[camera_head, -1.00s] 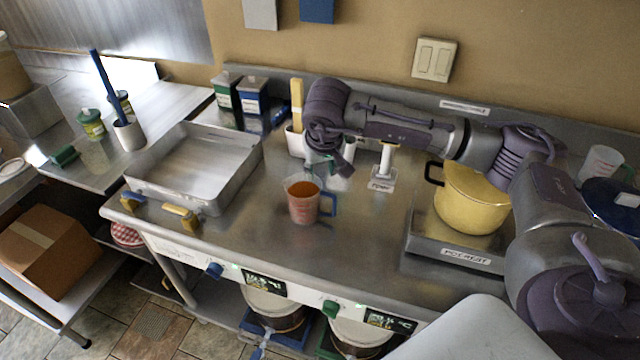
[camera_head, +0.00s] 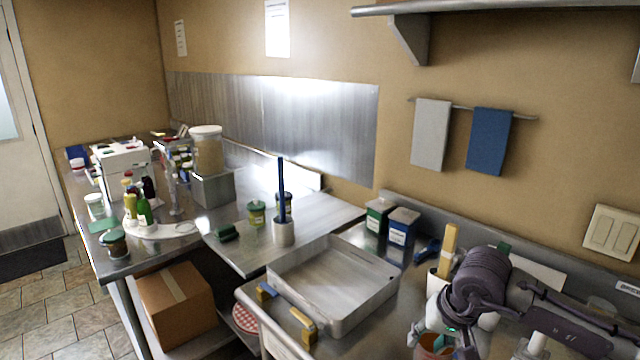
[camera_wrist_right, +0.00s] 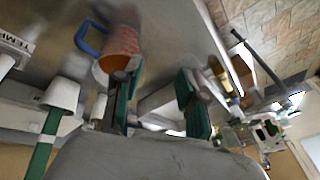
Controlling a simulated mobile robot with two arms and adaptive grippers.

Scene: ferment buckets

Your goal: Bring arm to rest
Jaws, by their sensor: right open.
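My right arm comes in from the lower right in the head view. Its gripper (camera_head: 445,340) hangs low over the steel bench, partly cut off by the frame's bottom edge. In the right wrist view the gripper (camera_wrist_right: 157,105) is open, its two green-padded fingers apart with nothing held between them. A reddish measuring jug (camera_wrist_right: 120,50) with a blue handle stands close beside one finger there; whether they touch I cannot tell. The jug (camera_head: 430,349) also shows at the bottom of the head view, mostly cut off. My left gripper is not in view.
An empty steel tray (camera_head: 345,323) sits on the bench left of the gripper. Green and blue-labelled tins (camera_head: 400,238) and a white holder with a wooden handle (camera_head: 449,245) stand behind. A side table (camera_head: 232,253) further left carries jars and a white cup.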

